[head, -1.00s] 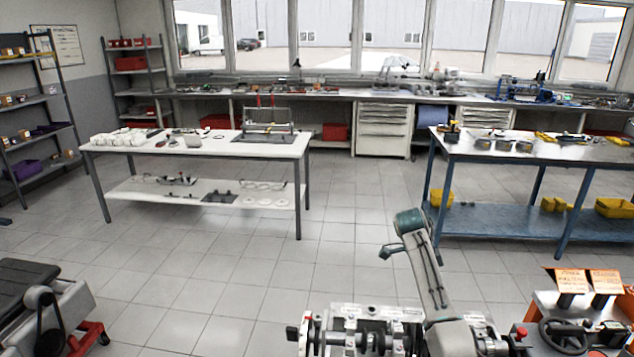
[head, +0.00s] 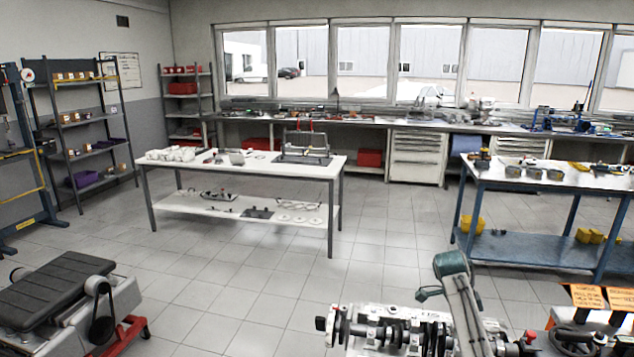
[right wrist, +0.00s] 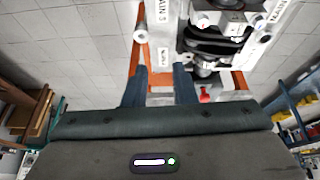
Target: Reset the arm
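My right arm (head: 467,305) rises at the lower right of the head view, its teal joint bent above an engine assembly (head: 400,330). I cannot make out its gripper there. In the right wrist view my right gripper (right wrist: 160,88) has its two dark blue fingers apart, with nothing visible held between them. Beyond the fingertips are white blocks with "MAIN" labels and dark metal engine parts (right wrist: 212,45) on an orange frame (right wrist: 138,58). I cannot tell whether the fingers touch these. My left arm and gripper are not in view.
A white table (head: 270,168) with parts stands mid-room, and a blue-legged bench (head: 525,178) at the right. A black padded creeper-like unit (head: 60,290) is at lower left, an orange-labelled cart (head: 588,297) at lower right. Tiled floor between is clear.

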